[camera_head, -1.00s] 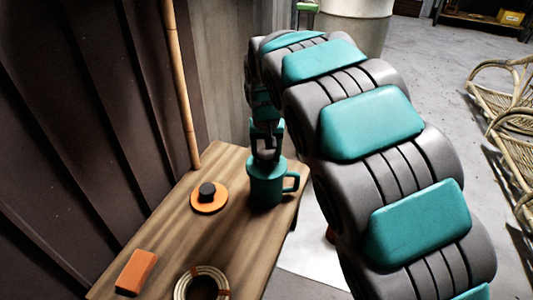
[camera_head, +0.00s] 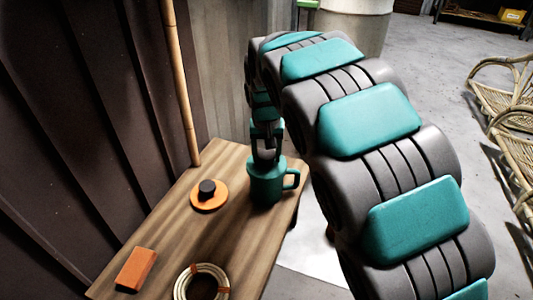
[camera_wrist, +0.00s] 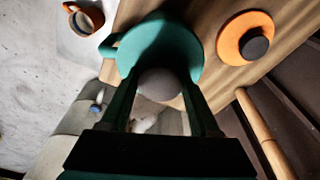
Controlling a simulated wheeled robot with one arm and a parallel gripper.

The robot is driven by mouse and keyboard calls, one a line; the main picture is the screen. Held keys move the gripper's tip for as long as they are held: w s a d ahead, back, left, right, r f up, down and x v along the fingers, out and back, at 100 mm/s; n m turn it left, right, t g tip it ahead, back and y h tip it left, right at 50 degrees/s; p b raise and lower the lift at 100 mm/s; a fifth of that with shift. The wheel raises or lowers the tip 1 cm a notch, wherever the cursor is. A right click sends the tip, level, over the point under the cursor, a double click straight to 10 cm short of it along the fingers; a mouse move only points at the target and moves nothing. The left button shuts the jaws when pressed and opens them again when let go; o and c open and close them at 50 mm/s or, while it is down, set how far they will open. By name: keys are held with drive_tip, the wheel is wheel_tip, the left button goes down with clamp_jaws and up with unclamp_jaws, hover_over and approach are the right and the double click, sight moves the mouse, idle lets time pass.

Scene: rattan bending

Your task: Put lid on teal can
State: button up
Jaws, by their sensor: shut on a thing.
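The teal can (camera_head: 267,188), with a side handle, stands upright near the table's far right corner. My gripper (camera_head: 265,155) points down directly over its top. In the wrist view my gripper (camera_wrist: 160,90) is shut on a rounded grey knob (camera_wrist: 160,84) at the middle of a teal round top (camera_wrist: 180,50). This looks like the teal lid, lined up with the can; the can's handle (camera_wrist: 108,46) sticks out at the left. The rim is too small and shaded to tell whether the lid is fully seated or slightly raised.
An orange lid (camera_head: 211,201) with a black knob lies left of the can. An orange block (camera_head: 136,268) and a coil (camera_head: 203,270) lie nearer on the table (camera_head: 180,232). An orange mug (camera_wrist: 88,20) stands off the table. A bamboo pole (camera_head: 180,90) leans at the wall.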

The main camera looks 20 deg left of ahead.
drive_tip(key=o, duration=1.5)
drive_tip(key=shift+r, duration=0.15)
drive_tip(key=shift+r+p, duration=1.3)
drive_tip(key=shift+r, duration=2.6)
